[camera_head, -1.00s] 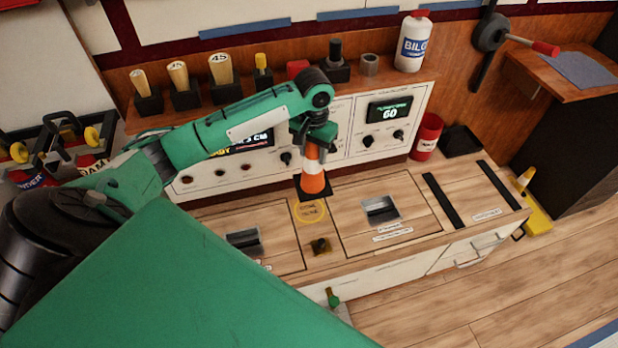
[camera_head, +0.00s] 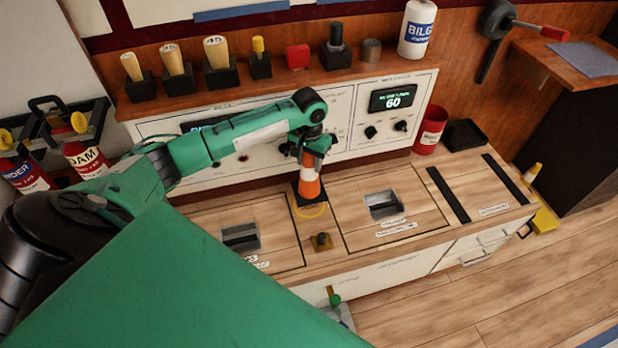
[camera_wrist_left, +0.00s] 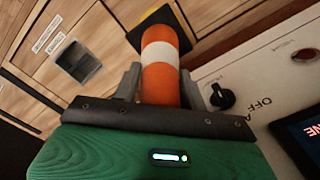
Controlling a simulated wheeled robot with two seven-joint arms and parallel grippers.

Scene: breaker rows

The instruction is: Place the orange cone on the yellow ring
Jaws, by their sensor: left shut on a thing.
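The orange cone (camera_head: 309,188) has a white band and a square black base, and hangs upright below my left gripper (camera_head: 312,158). My left gripper is shut on the cone near its top. The cone also shows in the left wrist view (camera_wrist_left: 160,55), between the two grey fingers (camera_wrist_left: 163,85). The yellow ring (camera_head: 313,211) is marked on the wooden counter just below and in front of the cone's base. The base hides the ring's far part. I cannot tell whether the base touches the counter. My right gripper is not in view.
Recessed metal latches (camera_head: 382,204) and (camera_head: 240,237) lie on either side of the ring. A small dark knob (camera_head: 321,241) stands in front of it. The control panel (camera_head: 352,148) rises behind. A red can (camera_head: 429,130) stands at the panel's right.

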